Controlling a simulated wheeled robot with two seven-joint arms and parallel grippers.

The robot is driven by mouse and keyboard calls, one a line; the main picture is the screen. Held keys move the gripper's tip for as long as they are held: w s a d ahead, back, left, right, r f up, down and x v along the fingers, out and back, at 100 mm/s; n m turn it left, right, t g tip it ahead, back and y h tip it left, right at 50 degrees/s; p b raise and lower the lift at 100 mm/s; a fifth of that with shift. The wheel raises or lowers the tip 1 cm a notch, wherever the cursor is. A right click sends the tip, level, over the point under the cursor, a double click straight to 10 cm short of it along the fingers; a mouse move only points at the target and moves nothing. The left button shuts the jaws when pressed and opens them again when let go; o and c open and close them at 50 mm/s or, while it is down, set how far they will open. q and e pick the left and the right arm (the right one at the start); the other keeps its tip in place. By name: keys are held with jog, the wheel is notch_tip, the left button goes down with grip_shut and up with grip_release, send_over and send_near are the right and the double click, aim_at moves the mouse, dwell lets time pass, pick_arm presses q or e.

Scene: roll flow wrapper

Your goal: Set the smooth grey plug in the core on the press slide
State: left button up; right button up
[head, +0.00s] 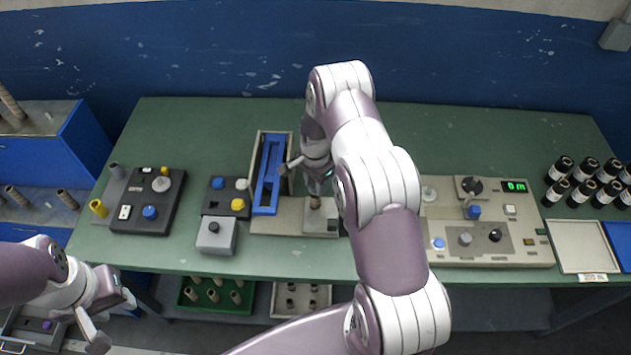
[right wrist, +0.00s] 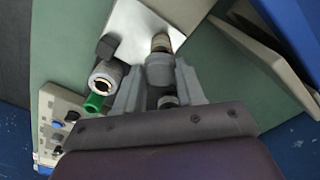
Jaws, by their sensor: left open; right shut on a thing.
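My right gripper (head: 306,172) is over the press slide (head: 318,222) at the middle of the bench. In the right wrist view my right gripper (right wrist: 158,80) is shut on the smooth grey plug (right wrist: 159,72). A brown core (head: 315,202) stands on the slide below the gripper. In the right wrist view the core (right wrist: 160,42) shows just beyond the plug, in line with it. I cannot tell whether the plug touches the core. My left gripper (head: 104,322) is open and empty at the lower left, in front of the bench.
A blue tray (head: 268,180) lies left of the slide. Control boxes (head: 150,200) and a grey box (head: 215,235) stand further left. A beige panel (head: 485,225) with a green display is to the right. In the right wrist view a grey cylinder (right wrist: 105,77) and green part (right wrist: 94,103) are close by.

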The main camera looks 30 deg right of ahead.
jog(key=shift+f, duration=0.15)
jog(key=shift+f+b, duration=0.2)
jog(key=shift+b, duration=0.1)
dwell(0.6)
jog(key=shift+w+f+b, duration=0.1)
jog(key=shift+f+b, duration=0.35)
jog(key=shift+f, duration=0.15)
dwell(0.4)
